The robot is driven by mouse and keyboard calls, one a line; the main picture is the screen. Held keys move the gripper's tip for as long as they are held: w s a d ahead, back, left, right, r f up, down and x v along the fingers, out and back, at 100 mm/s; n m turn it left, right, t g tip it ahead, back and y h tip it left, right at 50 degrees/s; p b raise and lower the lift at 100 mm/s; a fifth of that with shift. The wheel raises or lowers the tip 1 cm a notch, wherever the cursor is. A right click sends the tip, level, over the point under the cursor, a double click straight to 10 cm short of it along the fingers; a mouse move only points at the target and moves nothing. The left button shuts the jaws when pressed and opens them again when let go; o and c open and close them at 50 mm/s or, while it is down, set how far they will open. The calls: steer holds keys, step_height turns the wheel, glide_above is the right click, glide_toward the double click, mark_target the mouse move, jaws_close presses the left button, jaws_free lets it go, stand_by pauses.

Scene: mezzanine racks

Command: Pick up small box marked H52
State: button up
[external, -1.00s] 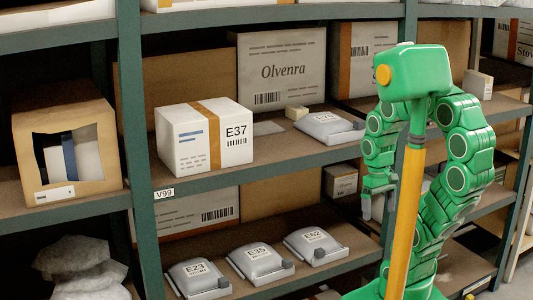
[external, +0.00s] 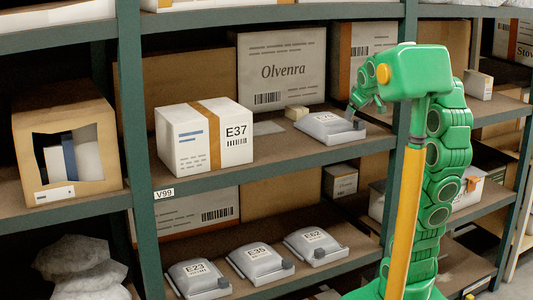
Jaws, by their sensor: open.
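I cannot read the mark H52 on any box in view. A small tan box (external: 296,112) lies on the middle shelf behind a grey padded bag (external: 325,127); no mark on it can be read. A small grey box (external: 340,182) stands on the lower shelf, its print too small to read. Another small pale box (external: 478,84) stands at the right, past the rack post. My gripper (external: 351,110) is small in view, open, just above the right end of the grey padded bag. Whether it touches the bag cannot be told.
A white box marked E37 (external: 204,137) stands on the middle shelf. A large Olvenra carton (external: 281,66) is behind it. Bags marked E23 (external: 197,277), E35 (external: 260,262) and E62 (external: 315,245) lie on the lower shelf. A green rack post (external: 398,120) stands beside my arm.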

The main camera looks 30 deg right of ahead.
steer(key=w+d+r+n+t+h, duration=0.35)
steer(key=w+d+r+n, duration=0.25)
steer(key=w+d+r, duration=0.3)
steer(key=w+a+r+n+t, duration=0.1)
steer(key=w+r+n+t, duration=0.25)
steer(key=w+n, duration=0.6)
steer(key=n+g+y, duration=0.1)
steer(key=n+y, duration=0.6)
steer(key=n, duration=1.1)
glide_above(300, 109)
steer(key=shift+h, duration=0.25)
steer(key=f, duration=0.8)
steer(key=s+f, duration=0.1)
steer(key=f, duration=0.3)
steer(key=shift+d+f, duration=0.3)
steer(key=shift+f, duration=0.1)
steer(key=shift+w+a+f, duration=0.1)
steer(key=shift+a+f, duration=0.05)
steer(key=shift+f, duration=3.6)
steer(key=shift+x, duration=2.5)
